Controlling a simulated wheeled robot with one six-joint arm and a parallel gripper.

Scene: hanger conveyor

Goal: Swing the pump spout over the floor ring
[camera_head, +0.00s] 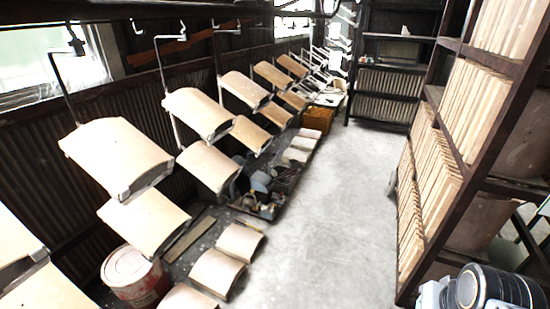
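I cannot make out a pump, a spout or a floor ring in the head camera view. The open grey floor (320,215) shows no ring on its visible part. My gripper is not in view. A grey and black rounded part at the bottom right corner looks like a piece of my own arm; its far end is out of the frame.
Hanging racks with curved tan tiles (118,155) line the left side. A red and white drum (133,275) stands below them. A dark shelf (470,140) with tan slabs stands on the right, another shelf (395,80) at the back. The aisle between is clear.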

